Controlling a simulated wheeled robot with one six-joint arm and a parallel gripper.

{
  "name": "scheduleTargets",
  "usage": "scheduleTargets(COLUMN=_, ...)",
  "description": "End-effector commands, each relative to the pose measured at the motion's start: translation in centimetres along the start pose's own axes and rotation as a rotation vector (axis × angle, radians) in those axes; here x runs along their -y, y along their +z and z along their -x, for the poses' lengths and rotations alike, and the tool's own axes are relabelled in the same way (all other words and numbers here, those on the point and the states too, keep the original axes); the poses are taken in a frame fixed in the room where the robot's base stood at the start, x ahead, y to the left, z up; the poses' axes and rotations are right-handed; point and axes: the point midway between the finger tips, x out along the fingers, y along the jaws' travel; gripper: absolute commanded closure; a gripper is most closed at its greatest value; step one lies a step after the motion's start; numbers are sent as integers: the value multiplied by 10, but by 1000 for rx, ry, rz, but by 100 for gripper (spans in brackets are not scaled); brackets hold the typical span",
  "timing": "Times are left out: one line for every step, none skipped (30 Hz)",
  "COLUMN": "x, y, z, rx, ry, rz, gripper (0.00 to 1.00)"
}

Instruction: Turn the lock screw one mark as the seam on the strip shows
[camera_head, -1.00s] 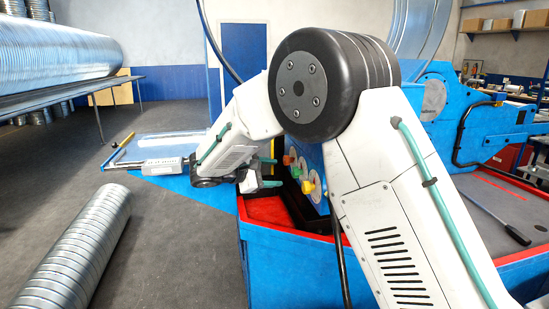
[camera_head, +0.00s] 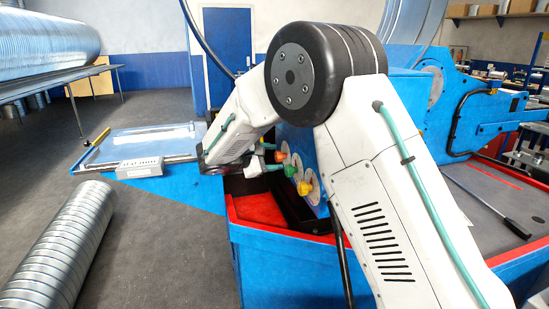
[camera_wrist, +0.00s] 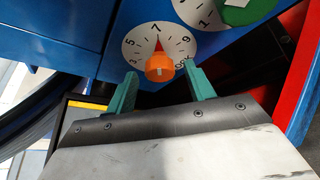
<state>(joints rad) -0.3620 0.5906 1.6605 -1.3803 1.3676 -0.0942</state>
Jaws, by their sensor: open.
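In the wrist view an orange knob (camera_wrist: 159,67) sits on a white numbered dial (camera_wrist: 182,45) on a blue panel. Its red pointer is at about the 7. My gripper (camera_wrist: 160,74) is open, its teal fingers on either side of the knob in the picture; I cannot tell whether they touch it. In the head view my gripper (camera_head: 262,158) is at the panel's left side, partly hidden by my arm. I cannot tell which part is the lock screw. A pale sheet lies on the blue side table (camera_head: 130,185), but no seam can be made out.
A green knob (camera_wrist: 245,10) on another dial is close at the upper right in the wrist view. A yellow knob (camera_head: 304,188) is lower on the panel. A red-edged tray (camera_head: 258,210) lies below. A spiral duct (camera_head: 62,245) lies on the floor at left.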

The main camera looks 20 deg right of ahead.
Motion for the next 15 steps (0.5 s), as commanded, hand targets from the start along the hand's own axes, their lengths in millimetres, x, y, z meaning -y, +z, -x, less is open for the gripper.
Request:
scheduleTargets(x=0, y=0, z=-4, rx=1, ry=-1, rz=0, gripper=47)
scheduleTargets(x=0, y=0, z=-6, rx=1, ry=-1, rz=0, gripper=47)
scheduleTargets(x=0, y=0, z=-8, rx=1, ry=-1, rz=0, gripper=47)
scheduleTargets(x=0, y=1, z=-9, rx=1, ry=-1, rz=0, gripper=47)
scheduleTargets(x=0, y=1, z=-10, rx=1, ry=-2, rz=0, gripper=47)
scheduleTargets(x=0, y=1, z=-11, rx=1, ry=-2, rz=0, gripper=47)
scheduleTargets(x=0, y=1, z=-11, rx=1, ry=-2, rz=0, gripper=47)
scheduleTargets(x=0, y=1, z=-11, rx=2, ry=-2, rz=-1, gripper=47)
scheduleTargets(x=0, y=1, z=-11, rx=2, ry=-2, rz=-1, gripper=47)
scheduleTargets(x=0, y=1, z=-11, rx=2, ry=-2, rz=-1, gripper=47)
scheduleTargets(x=0, y=1, z=-11, rx=2, ry=-2, rz=-1, gripper=47)
scheduleTargets(x=0, y=1, z=-11, rx=2, ry=-3, rz=-1, gripper=55)
scheduleTargets(x=0, y=2, z=-12, rx=2, ry=-3, rz=-1, gripper=63)
scheduleTargets(x=0, y=2, z=-12, rx=2, ry=-3, rz=-1, gripper=72)
scheduleTargets(x=0, y=2, z=-12, rx=2, ry=-3, rz=-1, gripper=83)
